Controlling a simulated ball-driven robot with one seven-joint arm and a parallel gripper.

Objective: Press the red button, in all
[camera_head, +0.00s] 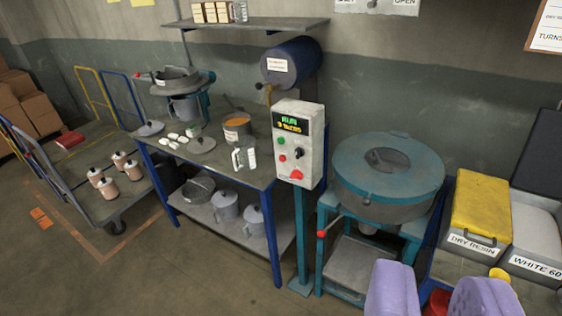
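A pale grey control box (299,143) stands on a teal post right of the workbench. Its lit display (291,124) shows "RUN" in green and a smaller yellow line that I cannot read surely. Below the display are a green button (281,141), a small red button (283,158), a black knob (299,153) and a larger red button (297,174). My gripper (437,285) shows as two lavender fingers at the bottom right, spread apart. It is well right of and below the box in the picture, touching none of its buttons.
A teal round machine (388,170) with a red-tipped lever (323,233) stands right of the box. Yellow-lidded (481,205) and white bins are at the right. The workbench (222,168) holds several pots and jars. A cart (75,190) is at the left; floor in front is open.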

